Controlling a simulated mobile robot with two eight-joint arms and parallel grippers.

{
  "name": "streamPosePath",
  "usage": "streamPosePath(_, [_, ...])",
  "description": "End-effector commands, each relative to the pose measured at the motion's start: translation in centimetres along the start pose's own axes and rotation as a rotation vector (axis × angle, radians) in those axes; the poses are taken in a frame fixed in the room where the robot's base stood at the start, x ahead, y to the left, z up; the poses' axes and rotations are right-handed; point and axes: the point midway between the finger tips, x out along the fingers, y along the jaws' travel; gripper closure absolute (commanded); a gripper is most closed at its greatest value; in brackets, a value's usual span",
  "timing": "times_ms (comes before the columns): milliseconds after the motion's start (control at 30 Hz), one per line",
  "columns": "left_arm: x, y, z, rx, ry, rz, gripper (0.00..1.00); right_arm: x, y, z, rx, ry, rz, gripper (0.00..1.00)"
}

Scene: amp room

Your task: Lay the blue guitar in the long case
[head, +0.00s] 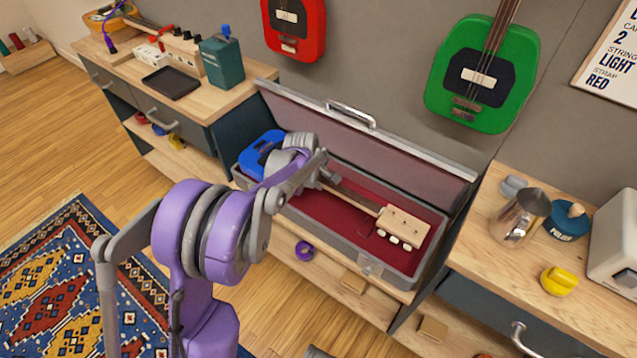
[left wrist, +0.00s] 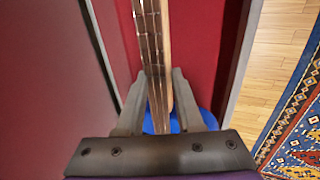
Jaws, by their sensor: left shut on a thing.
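The blue guitar (head: 262,150) lies lengthwise in the open long case (head: 417,276), over its red lining. Its body is at the left end and its pale headstock (head: 404,224) at the right end. I cannot tell whether it rests fully on the lining. My left gripper (head: 326,176) is at the neck, near the body, and hides part of both. In the left wrist view the gripper (left wrist: 158,92) is shut on the strung neck (left wrist: 150,45), with the blue body (left wrist: 205,118) partly hidden below it. My right gripper is not in view.
The case's raised lid (head: 400,140) leans along the wall side. A red guitar (head: 294,28) and a green guitar (head: 480,75) hang above. A metal pitcher (head: 518,218) and yellow object (head: 559,281) stand on the right counter. A teal box (head: 222,62) stands on the left counter.

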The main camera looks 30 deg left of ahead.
Motion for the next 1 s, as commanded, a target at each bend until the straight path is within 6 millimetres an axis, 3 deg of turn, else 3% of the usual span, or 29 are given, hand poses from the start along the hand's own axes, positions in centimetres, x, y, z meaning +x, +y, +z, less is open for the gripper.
streamPosePath(400, [1.1,1.8,0.0,-0.001,0.001,0.002,1.0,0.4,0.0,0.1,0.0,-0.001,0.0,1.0])
streamPosePath(1000, [1.3,2.3,0.0,-0.001,0.001,0.002,1.0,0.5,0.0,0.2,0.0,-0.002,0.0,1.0])
